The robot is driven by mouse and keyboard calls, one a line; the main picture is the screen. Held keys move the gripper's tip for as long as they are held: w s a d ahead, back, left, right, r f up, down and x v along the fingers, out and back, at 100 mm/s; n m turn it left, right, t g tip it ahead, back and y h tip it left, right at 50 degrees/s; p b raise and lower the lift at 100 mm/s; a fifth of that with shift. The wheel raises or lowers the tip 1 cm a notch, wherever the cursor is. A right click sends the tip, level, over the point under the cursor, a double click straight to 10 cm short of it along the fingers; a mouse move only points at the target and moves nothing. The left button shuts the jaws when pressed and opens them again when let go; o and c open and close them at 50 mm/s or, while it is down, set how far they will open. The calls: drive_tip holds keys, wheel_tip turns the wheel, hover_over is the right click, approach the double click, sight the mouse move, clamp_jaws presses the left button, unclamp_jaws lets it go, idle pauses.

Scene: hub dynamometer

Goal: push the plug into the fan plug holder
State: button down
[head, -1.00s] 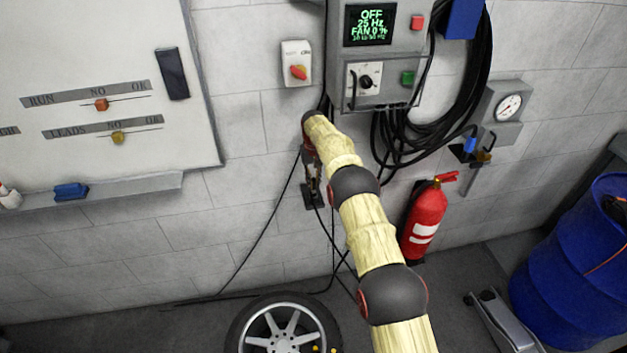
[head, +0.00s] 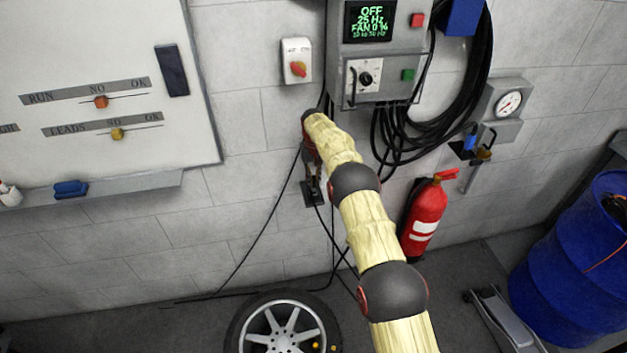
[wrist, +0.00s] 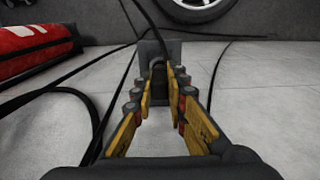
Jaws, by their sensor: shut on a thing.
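My gripper (head: 313,172) is low on the wall below the control box, partly hidden by my arm in the head view. It points down at a dark plate, which looks like the fan plug holder (head: 314,195). In the wrist view the holder (wrist: 148,50) stands just beyond my fingertips (wrist: 160,88). My fingers are shut on a small dark thing, apparently the plug (wrist: 158,74), in line with the holder. Its front end merges with the dark holder. I cannot tell whether it touches or is seated.
Black cables (head: 262,240) hang along the wall and run across the floor. A control box (head: 383,50) reading OFF and FAN 0 % is above. A red extinguisher (head: 425,215) stands to the right, and a wheel (head: 283,325) lies below. A black cable also passes left of my fingers in the wrist view (wrist: 98,140).

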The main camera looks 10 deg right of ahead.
drive_tip(key=shift+f+b, duration=0.35)
drive_tip(key=shift+f, duration=0.5)
idle(0.6)
drive_tip(key=shift+f, duration=0.35)
drive_tip(key=shift+f, duration=0.1)
drive_tip(key=c, duration=1.7)
unclamp_jaws()
wheel_tip(320, 180, up, 12)
